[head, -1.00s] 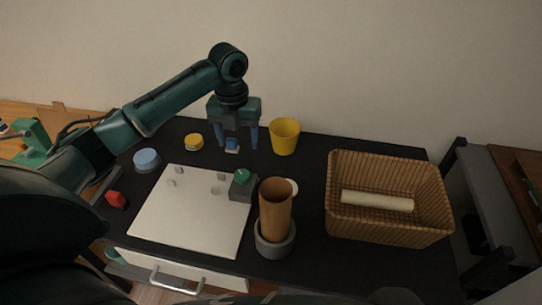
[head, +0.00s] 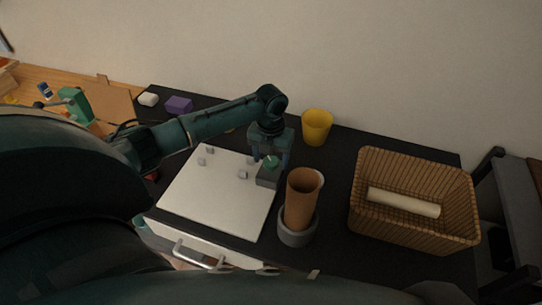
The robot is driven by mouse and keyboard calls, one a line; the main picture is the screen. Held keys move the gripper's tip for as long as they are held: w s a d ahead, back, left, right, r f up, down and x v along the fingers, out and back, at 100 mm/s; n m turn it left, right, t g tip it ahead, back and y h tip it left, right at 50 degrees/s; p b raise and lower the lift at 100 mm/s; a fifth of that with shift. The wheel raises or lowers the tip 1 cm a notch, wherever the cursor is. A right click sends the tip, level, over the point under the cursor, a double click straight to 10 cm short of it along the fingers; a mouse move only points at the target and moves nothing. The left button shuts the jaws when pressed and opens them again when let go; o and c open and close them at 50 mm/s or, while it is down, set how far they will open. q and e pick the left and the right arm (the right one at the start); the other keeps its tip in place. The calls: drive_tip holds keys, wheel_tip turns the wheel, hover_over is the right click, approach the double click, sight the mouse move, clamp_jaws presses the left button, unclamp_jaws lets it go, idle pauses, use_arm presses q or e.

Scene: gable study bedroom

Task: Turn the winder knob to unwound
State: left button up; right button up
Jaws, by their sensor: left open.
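The winder is a small grey box (head: 267,179) with a green knob (head: 271,164) on top, at the right edge of a white board (head: 220,197). My left gripper (head: 271,159) is open above the box, its fingers to either side of the green knob. I cannot tell whether the fingers touch the knob. Its pointer or marks are too small to read. My right gripper is not in view.
A brown cup in a grey holder (head: 297,235) stands close to the right of the winder. A yellow cup (head: 317,126) is behind, and a wicker basket (head: 368,220) with a pale roll (head: 403,203) is at right. Small grey blocks (head: 243,174) sit on the board.

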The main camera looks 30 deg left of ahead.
use_arm(q)
drive_tip(key=c, duration=1)
drive_tip(key=shift+n, duration=0.3)
